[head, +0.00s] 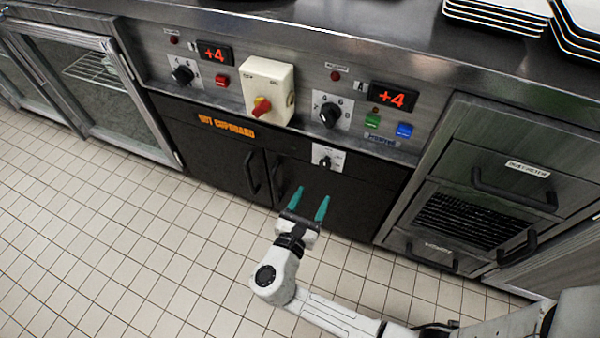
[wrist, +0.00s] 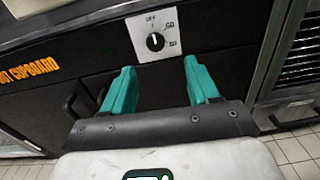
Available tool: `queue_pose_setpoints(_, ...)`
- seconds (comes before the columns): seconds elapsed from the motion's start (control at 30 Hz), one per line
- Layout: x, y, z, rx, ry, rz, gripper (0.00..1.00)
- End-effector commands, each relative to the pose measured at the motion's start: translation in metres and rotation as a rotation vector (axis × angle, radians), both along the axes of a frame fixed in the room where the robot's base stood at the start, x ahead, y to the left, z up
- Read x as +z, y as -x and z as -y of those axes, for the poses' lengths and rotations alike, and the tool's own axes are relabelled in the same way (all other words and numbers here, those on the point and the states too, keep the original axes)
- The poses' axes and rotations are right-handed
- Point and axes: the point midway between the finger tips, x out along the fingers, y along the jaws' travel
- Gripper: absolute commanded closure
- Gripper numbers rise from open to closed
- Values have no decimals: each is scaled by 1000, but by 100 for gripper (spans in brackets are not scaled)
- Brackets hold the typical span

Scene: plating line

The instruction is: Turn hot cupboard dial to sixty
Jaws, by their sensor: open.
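The hot cupboard dial (head: 325,162) is a small black knob on a white plate, on the black cupboard front below the control panel. In the wrist view the dial (wrist: 155,42) shows a pale pointer mark that seems to point up, towards OFF. Marks that look like 60 and 80 are on the plate's right side. My gripper (head: 311,199) has teal fingers and is open and empty, in front of the cupboard and short of the dial. In the wrist view my gripper (wrist: 160,78) has its fingers spread below the dial, not touching it.
An orange HOT CUPBOARD label (head: 226,125) is left of the dial. Cupboard handles (head: 251,173) stick out below. Drawers with handles (head: 515,190) stand right. Tiled floor (head: 130,240) is clear.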

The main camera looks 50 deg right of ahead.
Motion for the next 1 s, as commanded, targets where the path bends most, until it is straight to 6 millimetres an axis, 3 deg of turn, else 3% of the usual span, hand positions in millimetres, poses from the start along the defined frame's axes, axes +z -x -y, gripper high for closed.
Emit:
queue_pose_setpoints(0.17, -1, -6, 6, 12, 28, -19, 40)
queue_pose_setpoints(0.7, -1, -35, 88, 10, 24, -15, 40)
queue_pose_setpoints(1.0, 0, -39, 99, 12, 24, -16, 40)
